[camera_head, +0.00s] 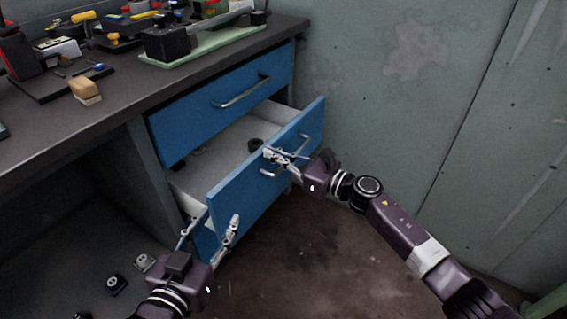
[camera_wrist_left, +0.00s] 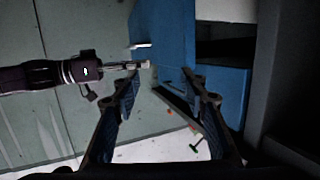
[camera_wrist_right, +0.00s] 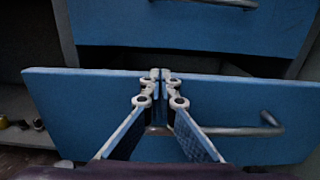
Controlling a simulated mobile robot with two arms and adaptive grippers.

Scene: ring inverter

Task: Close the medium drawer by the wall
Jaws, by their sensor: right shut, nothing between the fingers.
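The medium drawer (camera_head: 265,167) is blue-fronted and stands pulled well out below a shut upper drawer, near the wall. Its white inside shows, with a dark round object (camera_head: 255,144) in it. My right gripper (camera_head: 268,153) is shut and empty at the drawer's top edge, by its handle (camera_head: 269,171). In the right wrist view the shut fingertips (camera_wrist_right: 161,76) overlap the top edge of the front (camera_wrist_right: 80,110), above the handle (camera_wrist_right: 225,131). My left gripper (camera_head: 210,225) is open and empty, low by the near left end of the drawer front; its spread fingers show in the left wrist view (camera_wrist_left: 160,85).
The shut upper drawer (camera_head: 190,121) has a metal handle. The bench top (camera_head: 60,125) above carries tools and a yellow-and-tan block (camera_head: 84,91). The green wall (camera_head: 400,100) stands close on the right. Small parts (camera_head: 116,284) lie under the bench. Floor in front is clear.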

